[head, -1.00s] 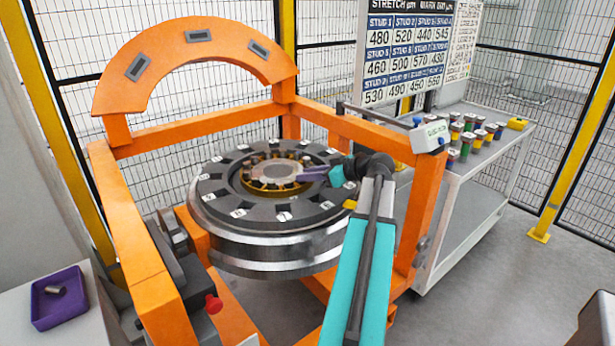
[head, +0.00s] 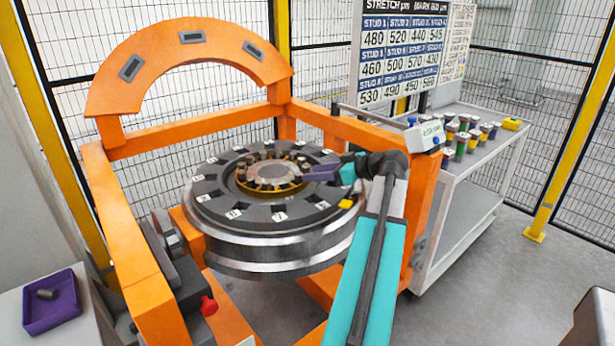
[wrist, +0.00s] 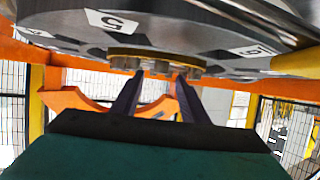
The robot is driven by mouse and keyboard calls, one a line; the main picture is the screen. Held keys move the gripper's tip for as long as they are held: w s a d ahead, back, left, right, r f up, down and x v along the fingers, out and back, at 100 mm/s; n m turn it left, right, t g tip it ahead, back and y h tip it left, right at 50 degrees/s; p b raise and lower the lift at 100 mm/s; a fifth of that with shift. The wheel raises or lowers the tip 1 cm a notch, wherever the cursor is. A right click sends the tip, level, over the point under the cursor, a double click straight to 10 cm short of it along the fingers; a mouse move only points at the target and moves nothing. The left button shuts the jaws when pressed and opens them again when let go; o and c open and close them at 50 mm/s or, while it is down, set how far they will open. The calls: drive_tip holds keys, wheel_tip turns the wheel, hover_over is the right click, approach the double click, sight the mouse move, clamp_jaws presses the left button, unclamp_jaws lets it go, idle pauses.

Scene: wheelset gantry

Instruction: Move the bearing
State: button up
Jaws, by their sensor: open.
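The bearing (head: 270,173), a yellow-gold ring with dark rollers around a grey centre, sits at the hub of the large round wheel (head: 240,243) in the orange gantry. My gripper (head: 306,176) reaches in from the right, its purple fingers over the bearing's right edge. In the wrist view the bearing (wrist: 155,62) shows as a gold rim with grey rollers below it. My gripper (wrist: 156,84) is open there, its two dark fingers apart and pointing at the bearing's edge. I see nothing held between them; I cannot tell whether the fingers touch the bearing.
The orange gantry (head: 150,270) surrounds the wheel, with an arch behind it. A purple tray (head: 72,312) holding a small grey cylinder is at lower left. A white-framed cart (head: 470,190) at right carries several coloured pots. Mesh fencing stands behind.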

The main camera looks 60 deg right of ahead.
drive_tip(key=b+v, duration=0.1)
drive_tip(key=v, duration=0.8)
drive_tip(key=shift+w, duration=0.1)
